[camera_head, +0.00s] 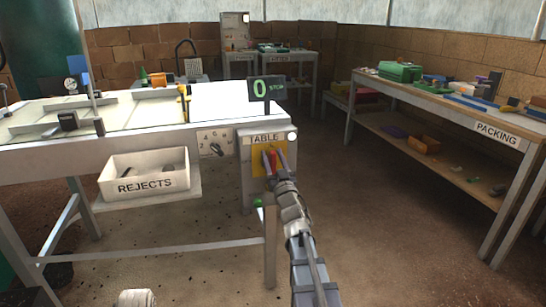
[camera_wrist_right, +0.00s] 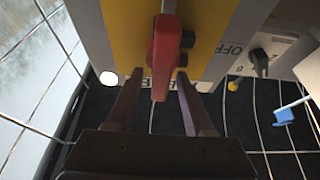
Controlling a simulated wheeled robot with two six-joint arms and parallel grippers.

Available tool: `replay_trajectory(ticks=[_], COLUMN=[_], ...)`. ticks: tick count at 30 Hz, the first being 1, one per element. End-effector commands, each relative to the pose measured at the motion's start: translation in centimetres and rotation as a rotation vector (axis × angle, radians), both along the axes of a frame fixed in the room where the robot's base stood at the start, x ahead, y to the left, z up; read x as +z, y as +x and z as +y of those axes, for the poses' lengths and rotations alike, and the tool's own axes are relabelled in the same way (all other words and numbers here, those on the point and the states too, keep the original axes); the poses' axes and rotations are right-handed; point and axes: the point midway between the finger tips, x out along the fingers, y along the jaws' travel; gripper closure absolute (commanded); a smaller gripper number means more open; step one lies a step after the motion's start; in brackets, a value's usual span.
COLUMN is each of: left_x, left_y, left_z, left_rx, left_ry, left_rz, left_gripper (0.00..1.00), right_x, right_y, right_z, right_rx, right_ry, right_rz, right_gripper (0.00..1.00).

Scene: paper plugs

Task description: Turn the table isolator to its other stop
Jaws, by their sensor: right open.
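The table isolator has a red handle (camera_head: 272,160) on a yellow plate (camera_head: 257,165), on the grey box labelled TABLE at the table's right end. In the right wrist view the red handle (camera_wrist_right: 165,55) points toward my gripper, with a dark hub at its right side. The yellow plate (camera_wrist_right: 125,32) lies behind it, and OFF lettering shows on the grey strip to its right. My right gripper (camera_wrist_right: 158,80) is open, with one finger on each side of the handle's end. Gaps show on both sides.
A dial panel (camera_head: 214,143) is left of the isolator box. A display reading 0 STOP (camera_head: 267,89) stands above it. A REJECTS bin (camera_head: 145,173) sits on a low shelf. The packing bench (camera_head: 440,105) is at the right, with open floor between.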

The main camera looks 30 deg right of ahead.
Motion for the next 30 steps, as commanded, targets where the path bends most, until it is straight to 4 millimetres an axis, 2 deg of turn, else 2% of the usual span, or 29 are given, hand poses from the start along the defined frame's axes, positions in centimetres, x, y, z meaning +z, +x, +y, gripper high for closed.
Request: replay_trajectory(ticks=[2,14,30], left_x=[-0.01,-0.01,0.03], left_y=[0.0,0.0,0.0], left_z=[0.0,0.0,0.0], left_rx=[0.0,0.0,0.0], left_ry=[0.0,0.0,0.0], left_rz=[0.0,0.0,0.0], left_gripper=[0.5,0.5,0.5], right_x=[-0.01,0.0,0.02], right_y=[-0.02,-0.02,-0.02], right_z=[0.0,0.0,0.04], right_rx=[0.0,0.0,0.0], right_ry=[0.0,0.0,-0.024], right_rz=[0.0,0.0,0.006], right_gripper=[0.54,0.99,1.0])
